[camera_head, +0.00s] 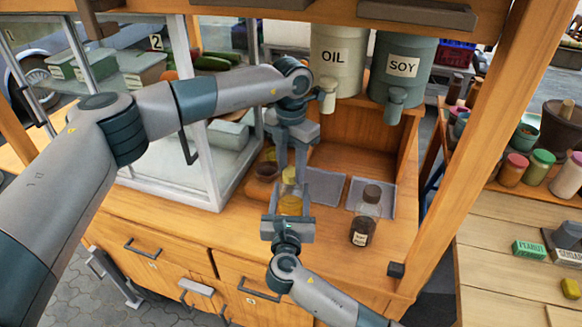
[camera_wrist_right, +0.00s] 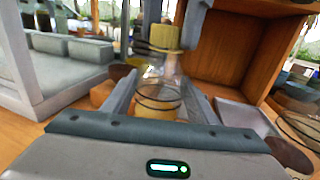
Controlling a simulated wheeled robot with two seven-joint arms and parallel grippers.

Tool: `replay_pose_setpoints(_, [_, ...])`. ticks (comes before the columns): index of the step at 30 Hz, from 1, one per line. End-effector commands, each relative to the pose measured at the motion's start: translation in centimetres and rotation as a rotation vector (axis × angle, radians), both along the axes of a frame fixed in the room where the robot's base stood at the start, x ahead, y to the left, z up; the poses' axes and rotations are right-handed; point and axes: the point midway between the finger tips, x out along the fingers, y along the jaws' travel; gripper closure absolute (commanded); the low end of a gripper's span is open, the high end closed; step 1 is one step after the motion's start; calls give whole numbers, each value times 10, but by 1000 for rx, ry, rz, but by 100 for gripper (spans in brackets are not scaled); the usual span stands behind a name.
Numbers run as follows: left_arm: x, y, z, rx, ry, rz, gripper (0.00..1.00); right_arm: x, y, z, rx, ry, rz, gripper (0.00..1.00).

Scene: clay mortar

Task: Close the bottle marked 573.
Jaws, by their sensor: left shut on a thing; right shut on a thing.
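A clear bottle (camera_head: 290,204) with yellow contents stands upright at the counter's front; no number on it is legible. My right gripper (camera_head: 288,222) is shut around its body from the front. The bottle also shows in the right wrist view (camera_wrist_right: 158,98), between the fingers. A yellow cap (camera_wrist_right: 164,37) is at the top of the bottle, over the neck. My left gripper (camera_head: 289,171) comes down from above and is shut on the cap. I cannot tell whether the cap is fully seated on the neck.
A second bottle (camera_head: 366,208) with a dark cap and dark contents stands to the right. Grey trays (camera_head: 325,186) lie behind. Oil (camera_head: 337,62) and soy (camera_head: 402,70) dispensers hang above. A glass case (camera_head: 205,165) is on the left.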

Motion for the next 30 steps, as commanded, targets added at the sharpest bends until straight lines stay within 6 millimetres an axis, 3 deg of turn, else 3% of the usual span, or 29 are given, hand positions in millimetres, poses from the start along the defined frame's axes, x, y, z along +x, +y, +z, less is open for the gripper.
replay_pose_setpoints(6, [1,0,0,1,-1,-298,92,0,0,-1,0,1,-1,100])
replay_pose_setpoints(10, [1,1,0,1,-1,-289,92,0,-1,-1,0,1,-1,100])
replay_pose_setpoints(11, [1,1,0,1,-1,-289,60,0,-1,-1,0,1,-1,100])
replay_pose_setpoints(13, [1,1,0,1,-1,-288,46,0,-1,-1,0,1,-1,100])
replay_pose_setpoints(23, [0,0,1,1,-1,-287,46,0,-1,-1,-1,1,-1,100])
replay_pose_setpoints(30, [1,0,22,0,-3,-287,46,0,0,-1,-1,1,-1,100])
